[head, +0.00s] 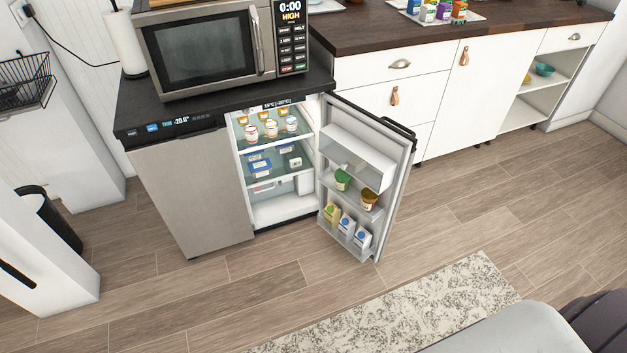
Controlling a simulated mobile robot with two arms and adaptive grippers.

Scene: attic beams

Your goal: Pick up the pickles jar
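The small fridge (188,198) stands with its right door (405,185) swung open. On the middle door shelf sit a green container (342,180) and a brownish jar with a yellowish label (369,199). On the fridge's top inner shelf stand several small jars, among them one with a red label (252,133). I cannot read the labels, so I cannot tell which one is the pickles jar. Neither of my grippers is in view.
A microwave (205,50) and a paper towel roll (127,42) stand on top of the fridge. Cartons (347,226) fill the lower door shelf. White cabinets (485,75) stand behind the door. A patterned rug (415,310) lies in front; the wooden floor between is clear.

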